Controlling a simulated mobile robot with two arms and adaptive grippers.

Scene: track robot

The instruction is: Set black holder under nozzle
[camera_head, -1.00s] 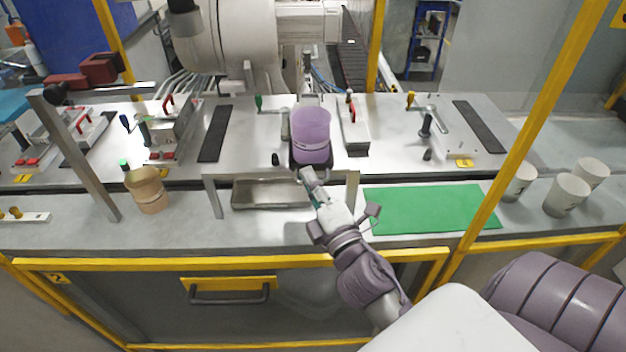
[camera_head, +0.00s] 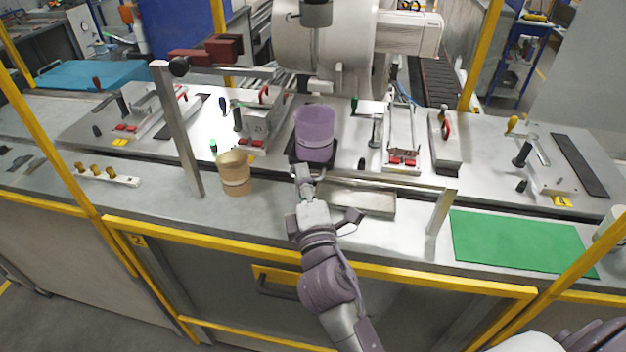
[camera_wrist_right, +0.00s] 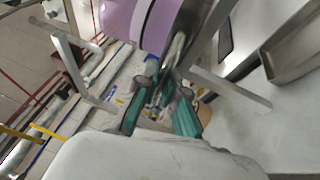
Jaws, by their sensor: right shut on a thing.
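The black holder (camera_head: 300,158) carries a translucent purple cup (camera_head: 315,135), upright in the head view. My right gripper (camera_head: 303,178) is shut on the near side of the holder and appears to hold it above the bench, left of the metal tray. In the right wrist view the teal-padded fingers (camera_wrist_right: 160,112) grip near the dark holder edge, with the purple cup (camera_wrist_right: 138,18) above. A grey cylinder with a thin rod (camera_head: 316,14) hangs at the top centre; I cannot tell whether it is the nozzle. My left gripper is out of view.
A tan cup (camera_head: 235,174) stands left of the holder. A shallow metal tray (camera_head: 362,200) lies to the right, then a green mat (camera_head: 520,243). Toggle clamps (camera_head: 405,140) stand on plates behind.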

